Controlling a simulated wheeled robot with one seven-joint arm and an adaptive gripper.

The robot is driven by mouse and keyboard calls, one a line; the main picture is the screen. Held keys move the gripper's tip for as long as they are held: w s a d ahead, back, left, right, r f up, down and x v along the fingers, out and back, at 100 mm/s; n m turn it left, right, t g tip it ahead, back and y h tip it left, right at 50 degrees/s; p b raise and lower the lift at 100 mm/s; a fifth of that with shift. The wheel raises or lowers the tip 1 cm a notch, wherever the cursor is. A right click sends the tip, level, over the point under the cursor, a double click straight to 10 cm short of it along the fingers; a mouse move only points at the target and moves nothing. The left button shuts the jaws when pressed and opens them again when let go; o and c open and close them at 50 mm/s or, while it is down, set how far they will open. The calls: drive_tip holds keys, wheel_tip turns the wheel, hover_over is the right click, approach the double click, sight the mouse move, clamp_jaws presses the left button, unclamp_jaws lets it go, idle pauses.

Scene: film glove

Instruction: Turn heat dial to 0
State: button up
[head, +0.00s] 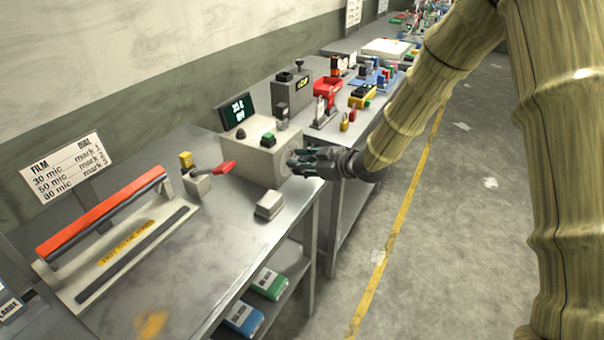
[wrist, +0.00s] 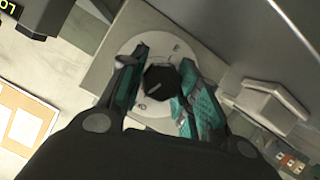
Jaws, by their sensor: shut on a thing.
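The heat dial is a black knob (wrist: 160,84) with a pale pointer line, on a round light plate (wrist: 130,112) with small marks, in the wrist view. The marks are too small to read for certain. My gripper (wrist: 160,90) has its dark and teal fingers on either side of the knob, shut on it. In the head view my gripper (head: 300,160) reaches the front face of a beige control box (head: 250,160) from the right. There the gripper hides the dial.
A sealer with a red-orange bar (head: 100,212) stands at left, by a sign reading film and dial marks (head: 66,165). A red-handled lever (head: 222,168) is left of the box. The floor aisle at right is clear.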

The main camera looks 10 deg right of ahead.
drive_tip(key=n+b, duration=0.1)
drive_tip(key=b, duration=0.1)
drive_tip(key=n+t+b, duration=0.1)
drive_tip(key=b, duration=0.1)
drive_tip(key=shift+f+h+b, duration=0.25)
drive_tip(key=shift+h+b, duration=0.05)
drive_tip(key=shift+r+n+t+b, duration=0.1)
drive_tip(key=shift+n+t+b, duration=0.25)
drive_tip(key=shift+b, duration=0.25)
drive_tip(key=shift+r, duration=0.1)
drive_tip(key=o, duration=1)
drive_tip(key=shift+s+d, duration=0.1)
drive_tip(key=shift+s, duration=0.05)
drive_tip(key=v, duration=1.1)
drive_tip(key=shift+s+d+r, duration=0.1)
drive_tip(key=shift+s+d, duration=0.05)
drive_tip(key=shift+s, duration=0.2)
